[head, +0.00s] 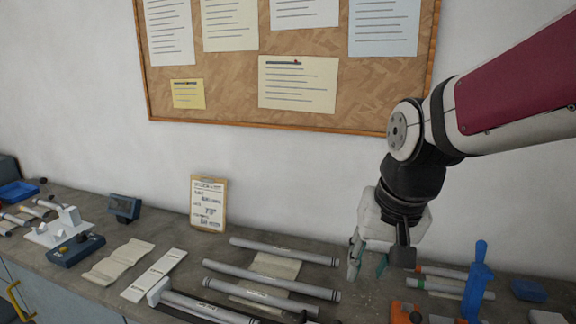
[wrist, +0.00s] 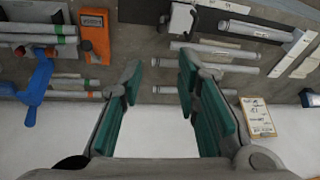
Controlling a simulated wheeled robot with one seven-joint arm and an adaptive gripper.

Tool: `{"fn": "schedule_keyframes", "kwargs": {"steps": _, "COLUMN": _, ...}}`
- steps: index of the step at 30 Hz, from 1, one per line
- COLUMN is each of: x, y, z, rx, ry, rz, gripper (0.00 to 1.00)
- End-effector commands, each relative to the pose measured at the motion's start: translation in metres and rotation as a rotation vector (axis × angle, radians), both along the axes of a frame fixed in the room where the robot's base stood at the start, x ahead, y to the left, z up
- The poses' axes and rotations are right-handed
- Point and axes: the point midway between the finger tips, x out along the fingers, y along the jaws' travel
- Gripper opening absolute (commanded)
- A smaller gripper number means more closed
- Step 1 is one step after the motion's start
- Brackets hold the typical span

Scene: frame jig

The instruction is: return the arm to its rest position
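My arm comes in from the right of the head view, a maroon and white link bending down at a black wrist. My gripper (head: 368,262) hangs above the back of the workbench (head: 345,305), right of the grey tubes. In the wrist view my gripper (wrist: 160,72) has its two green-padded fingers spread apart with nothing between them. Whether the fingertips clear the bench surface is hard to judge from the head view.
Several grey tubes (head: 272,273) lie left of my gripper. A blue clamp (head: 476,285) and an orange device (head: 405,312) are to the right. A clipboard (head: 208,203) leans on the wall below a corkboard (head: 230,96). The air left of the arm is clear.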

Motion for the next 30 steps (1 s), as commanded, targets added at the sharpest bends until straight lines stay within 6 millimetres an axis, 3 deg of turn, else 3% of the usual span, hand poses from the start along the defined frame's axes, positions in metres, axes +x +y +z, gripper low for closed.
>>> {"fn": "schedule_keyframes", "kwargs": {"steps": 9, "x": -0.065, "y": -0.033, "z": 0.033, "rx": -0.068, "ry": -0.121, "rz": 0.061, "gripper": 0.3}}
{"fn": "schedule_keyframes", "kwargs": {"steps": 18, "x": -0.116, "y": -0.055, "z": 0.04, "rx": -0.118, "ry": -0.207, "rz": 0.109, "gripper": 0.3}}
{"fn": "schedule_keyframes", "kwargs": {"steps": 30, "x": -0.13, "y": -0.06, "z": 0.039, "rx": -0.134, "ry": -0.228, "rz": 0.125, "gripper": 0.3}}
